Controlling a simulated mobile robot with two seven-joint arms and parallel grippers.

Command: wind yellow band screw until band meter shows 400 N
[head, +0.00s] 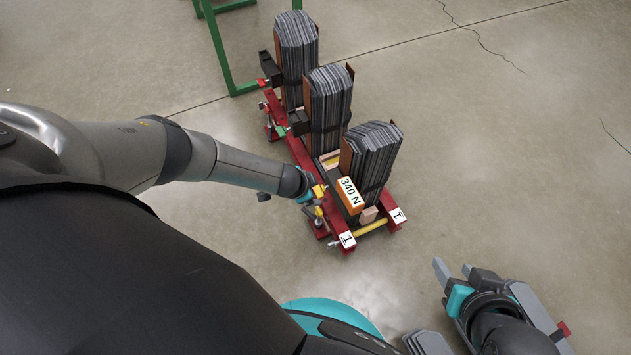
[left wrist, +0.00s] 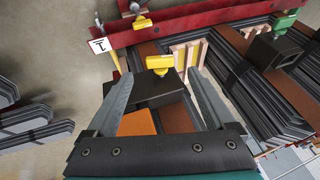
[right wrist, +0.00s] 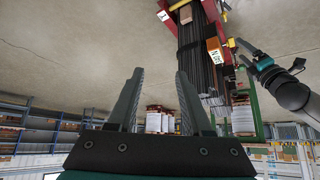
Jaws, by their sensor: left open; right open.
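In the left wrist view the yellow screw head (left wrist: 159,63) lies between and just beyond the open fingertips (left wrist: 160,74), in front of a black housing (left wrist: 158,90). I cannot tell whether the fingers touch it. My right gripper (head: 462,276) is open and empty, low on the right, away from the stack; it also shows in the right wrist view (right wrist: 160,82).
Three stacks of dark laminated sheets, such as the front one (head: 372,150), stand in a red frame (head: 290,140). A green band screw (head: 281,132) and a red one (head: 263,82) sit farther back. A green post frame (head: 222,50) stands behind. Floor right of the stacks is clear.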

